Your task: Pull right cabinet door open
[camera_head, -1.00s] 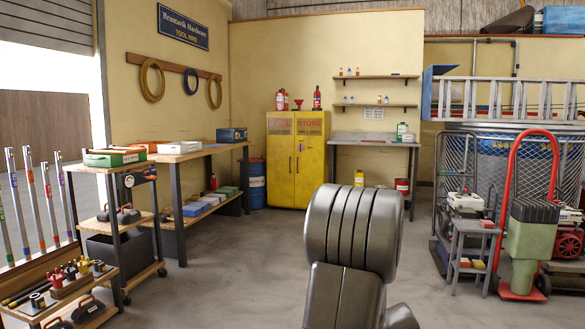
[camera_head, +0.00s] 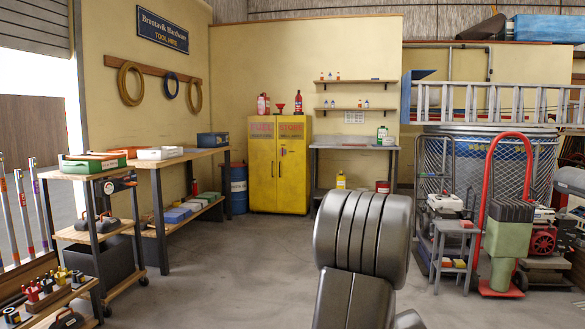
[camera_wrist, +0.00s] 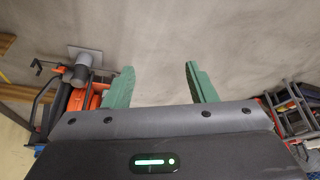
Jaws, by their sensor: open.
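A yellow two-door cabinet (camera_head: 279,165) stands on the floor against the far wall in the head view. Both its doors look shut, with dark handles near the middle seam. The right door (camera_head: 293,172) faces me. Red cans and bottles stand on its top. My gripper (camera_wrist: 160,85) shows in the wrist view with its two green fingers apart and nothing between them. It is far from the cabinet, which does not show in the wrist view. In the head view my arm covers part of the floor at lower centre.
A workbench (camera_head: 190,154) and a wheeled cart (camera_head: 95,178) line the left side. A blue drum (camera_head: 238,188) stands left of the cabinet, a grey table (camera_head: 352,146) right of it. A red hand truck (camera_head: 492,215) is at right. Floor before the cabinet (camera_head: 235,255) is clear.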

